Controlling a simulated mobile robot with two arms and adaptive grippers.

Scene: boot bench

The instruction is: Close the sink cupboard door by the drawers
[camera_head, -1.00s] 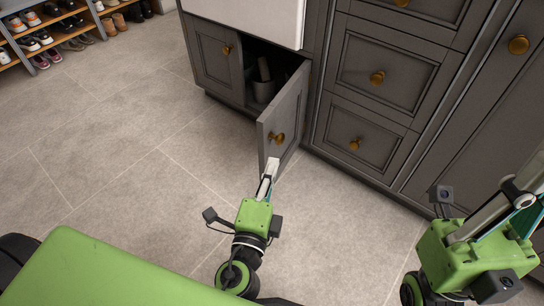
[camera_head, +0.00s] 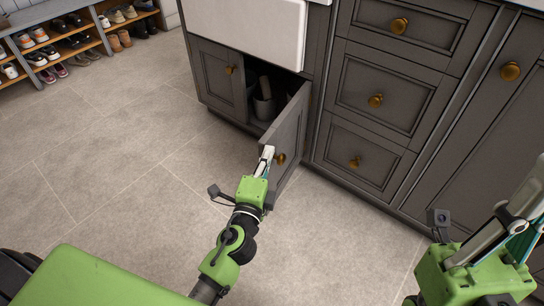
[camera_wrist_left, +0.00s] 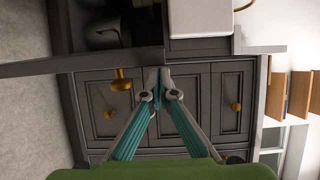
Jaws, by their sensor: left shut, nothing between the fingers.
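The grey sink cupboard door (camera_head: 289,141) stands ajar in the head view, hinged beside the drawers (camera_head: 368,108), with a brass knob (camera_head: 281,158) on its outer face. In the left wrist view the door (camera_wrist_left: 90,63) shows nearly edge-on, and its knob (camera_wrist_left: 122,82) is left of my fingertips. My left gripper (camera_head: 267,153) is shut and empty, its tips at the upper part of the door near its free edge. I cannot tell whether they touch it. My right gripper (camera_head: 508,222) is at the far right, its fingertips cut off by the frame.
A white sink (camera_head: 250,30) overhangs the cupboard. A grey bin (camera_head: 264,106) stands inside the opening. The left-hand cupboard door (camera_head: 217,77) is shut. A shoe rack (camera_head: 75,45) stands at the far left. The tiled floor (camera_head: 110,140) between is clear.

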